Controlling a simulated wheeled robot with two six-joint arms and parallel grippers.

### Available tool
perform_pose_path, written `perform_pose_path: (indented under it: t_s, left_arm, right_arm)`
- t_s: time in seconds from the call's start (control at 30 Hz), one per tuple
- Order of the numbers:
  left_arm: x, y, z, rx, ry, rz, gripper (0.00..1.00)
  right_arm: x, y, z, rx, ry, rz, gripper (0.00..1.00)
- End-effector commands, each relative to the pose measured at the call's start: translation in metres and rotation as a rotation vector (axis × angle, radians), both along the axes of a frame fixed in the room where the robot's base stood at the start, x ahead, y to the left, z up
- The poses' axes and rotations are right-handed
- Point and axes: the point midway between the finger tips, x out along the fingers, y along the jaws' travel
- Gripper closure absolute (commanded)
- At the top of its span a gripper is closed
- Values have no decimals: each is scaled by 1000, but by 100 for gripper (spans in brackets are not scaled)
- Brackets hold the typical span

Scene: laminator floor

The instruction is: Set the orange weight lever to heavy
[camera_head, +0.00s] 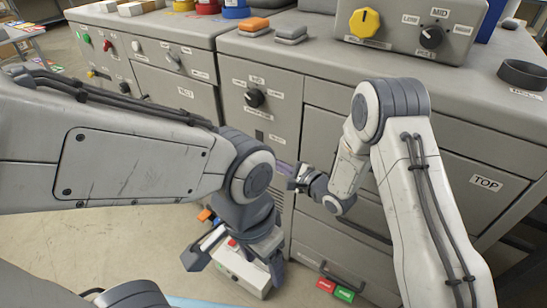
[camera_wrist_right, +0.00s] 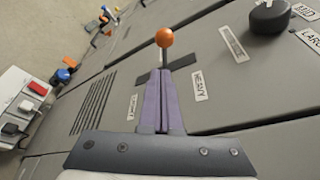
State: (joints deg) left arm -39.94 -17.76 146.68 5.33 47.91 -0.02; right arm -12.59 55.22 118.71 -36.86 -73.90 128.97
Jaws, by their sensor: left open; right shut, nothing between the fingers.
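The orange weight lever (camera_wrist_right: 164,38) shows in the right wrist view as a round orange knob on a thin metal stem, on the grey cabinet front. A HEAVY label (camera_wrist_right: 199,86) is to the right of the fingers, and a small label (camera_wrist_right: 132,107) I cannot read is to their left. My right gripper (camera_wrist_right: 160,74) is shut and empty, its purple fingers pointing at the lever's stem; I cannot tell whether they touch. In the head view my right gripper (camera_head: 282,167) is against the cabinet front and the lever is hidden. My left gripper (camera_head: 236,268) is open, low, left of the cabinet.
A black knob (camera_head: 255,97) sits on the cabinet front above my right gripper. A white box with a red button (camera_head: 237,274) is below my left gripper. Green and red blocks (camera_head: 335,288) are low by the cabinet. A yellow knob (camera_head: 364,22) is on the top panel.

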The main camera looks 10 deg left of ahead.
Motion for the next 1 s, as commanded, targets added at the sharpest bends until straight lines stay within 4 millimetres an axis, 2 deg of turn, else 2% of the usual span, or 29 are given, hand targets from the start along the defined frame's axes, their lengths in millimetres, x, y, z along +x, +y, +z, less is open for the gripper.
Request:
perform_pose_path:
  t_s: [0.03,0.23,0.77,0.87,1.0]
  left_arm:
    - [0,0,7,0,0,0,31]
    - [0,0,11,0,0,0,31]
    - [0,0,11,0,0,0,31]
    - [0,0,11,0,0,0,31]
    - [0,0,11,0,0,0,31]
  right_arm:
    - [-2,-4,5,1,1,1,100]
    - [-8,-13,8,0,1,9,100]
    - [-8,-13,8,-9,-5,9,100]
    - [-8,-10,14,-94,-38,15,100]
    - [-12,-6,31,-402,-143,48,100]
